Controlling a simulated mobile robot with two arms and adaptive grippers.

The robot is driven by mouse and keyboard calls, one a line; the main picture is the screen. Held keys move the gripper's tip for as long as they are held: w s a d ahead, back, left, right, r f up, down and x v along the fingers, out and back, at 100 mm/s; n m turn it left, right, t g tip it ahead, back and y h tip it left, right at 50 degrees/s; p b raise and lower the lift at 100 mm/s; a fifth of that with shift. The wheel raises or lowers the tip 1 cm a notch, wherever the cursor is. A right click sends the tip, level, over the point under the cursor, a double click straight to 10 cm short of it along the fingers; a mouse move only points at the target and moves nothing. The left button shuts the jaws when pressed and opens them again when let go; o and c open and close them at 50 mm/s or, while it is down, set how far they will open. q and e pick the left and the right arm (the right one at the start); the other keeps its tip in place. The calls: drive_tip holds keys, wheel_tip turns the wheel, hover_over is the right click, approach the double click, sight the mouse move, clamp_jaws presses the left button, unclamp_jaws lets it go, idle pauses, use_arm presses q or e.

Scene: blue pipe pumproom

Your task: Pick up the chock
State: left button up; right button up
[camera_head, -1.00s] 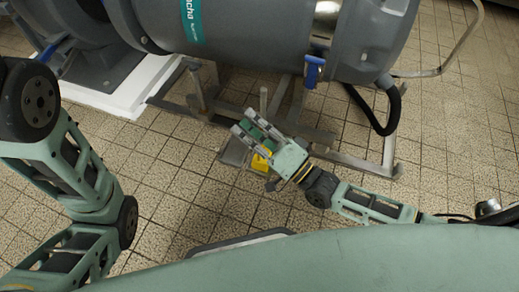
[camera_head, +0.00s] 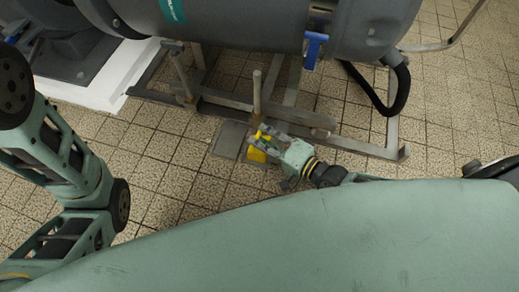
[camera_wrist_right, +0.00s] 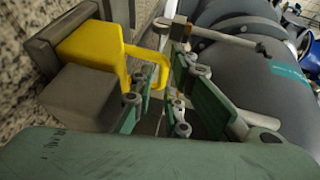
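The chock (camera_head: 257,154) is a yellow block with a loop handle, low by the floor under the big grey machine. In the right wrist view the chock (camera_wrist_right: 98,50) fills the upper left, its handle reaching toward the fingers. My right gripper (camera_head: 270,138) is at the chock, its fingers partly covering it in the head view. In the wrist view the right gripper (camera_wrist_right: 162,88) is open, with the handle's end at the gap between the green finger pads. Whether a pad touches the handle I cannot tell. My left arm shows at the left, but its gripper is out of view.
The grey machine (camera_head: 230,22) on a metal frame (camera_head: 345,143) stands just behind the chock. An upright post (camera_head: 257,92) rises close to the gripper. A flat grey plate (camera_head: 230,138) lies left of the chock. A black hose (camera_head: 385,110) hangs at the right. Tiled floor is free left of the plate.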

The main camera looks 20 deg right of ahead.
drive_tip(key=shift+w+a, duration=0.1)
drive_tip(key=shift+w, duration=0.05)
clamp_jaws()
idle(0.4)
